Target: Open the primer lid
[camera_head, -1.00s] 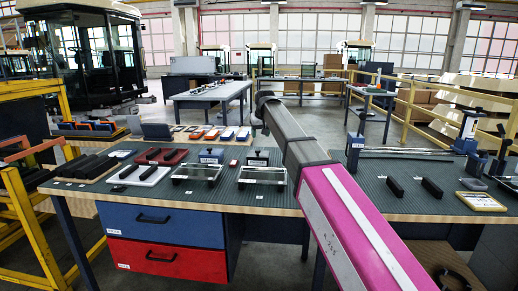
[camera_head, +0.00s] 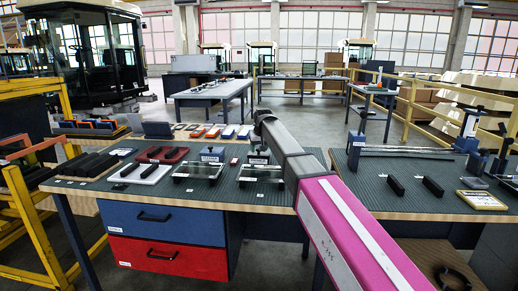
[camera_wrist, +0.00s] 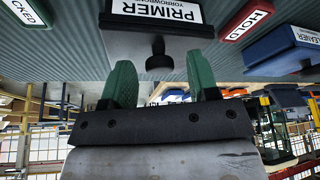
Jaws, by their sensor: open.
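The primer (camera_wrist: 160,20) is a dark block with a white label, at the top of the wrist view, where the scene appears upside down. A dark round knob (camera_wrist: 158,57) stands out from it. In the head view the primer (camera_head: 258,158) is the right one of two small labelled containers, just left of my arm. My gripper (camera_wrist: 160,66) has two green fingers, open and empty. In the wrist view the knob appears between the fingertips, with visible gaps on both sides; I cannot tell the remaining distance in depth. My fingers cannot be made out in the head view.
A red HOLD tag (camera_wrist: 247,19) and the blue cleaner container (camera_wrist: 285,48) lie beside the primer. Clear glass pieces (camera_head: 197,172) lie in front on the green bench mat (camera_head: 330,192). A clamp-like stand (camera_head: 356,148) is right of my arm.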

